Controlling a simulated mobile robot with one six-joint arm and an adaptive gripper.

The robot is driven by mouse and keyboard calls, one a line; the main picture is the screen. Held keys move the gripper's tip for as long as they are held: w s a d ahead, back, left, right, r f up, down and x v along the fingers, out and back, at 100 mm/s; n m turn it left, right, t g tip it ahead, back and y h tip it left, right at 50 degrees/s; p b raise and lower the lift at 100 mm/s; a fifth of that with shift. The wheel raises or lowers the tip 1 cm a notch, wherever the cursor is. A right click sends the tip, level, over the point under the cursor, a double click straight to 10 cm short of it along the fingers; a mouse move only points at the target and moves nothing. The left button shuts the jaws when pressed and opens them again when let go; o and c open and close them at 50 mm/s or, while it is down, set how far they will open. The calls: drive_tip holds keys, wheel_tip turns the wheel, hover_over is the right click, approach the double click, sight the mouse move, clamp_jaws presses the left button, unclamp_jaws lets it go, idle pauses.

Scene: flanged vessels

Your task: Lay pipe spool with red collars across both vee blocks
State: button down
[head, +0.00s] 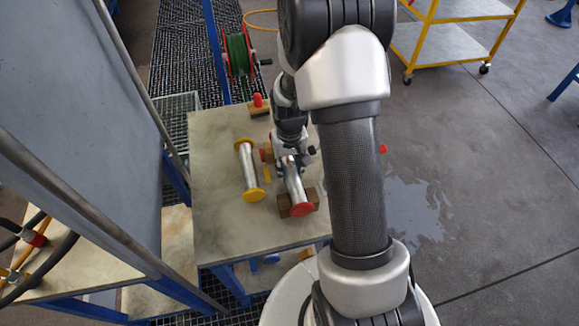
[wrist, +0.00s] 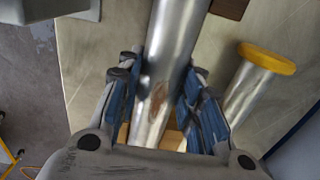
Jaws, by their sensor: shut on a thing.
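The pipe spool with red collars (head: 294,184) is a bare metal tube; its near red collar (head: 304,209) faces the camera. My gripper (head: 291,158) is shut on the tube from above. In the wrist view the blue-padded fingers of my gripper (wrist: 163,75) flank the tube (wrist: 176,35). A brown vee block (head: 284,204) is under the near end of the spool. Another brown block shows in part by the far end (head: 268,152), mostly hidden by my gripper. I cannot tell whether the tube touches either block.
A spool with yellow collars (head: 248,172) lies left of the held one; its yellow collar (wrist: 268,57) shows in the wrist view. A brown block with a red piece (head: 258,105) is at the table's back. The table's (head: 222,225) front left is clear. A grey panel (head: 75,130) stands left.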

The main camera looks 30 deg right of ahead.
drive_tip(key=c, duration=1)
unclamp_jaws()
drive_tip(key=shift+c, duration=0.2)
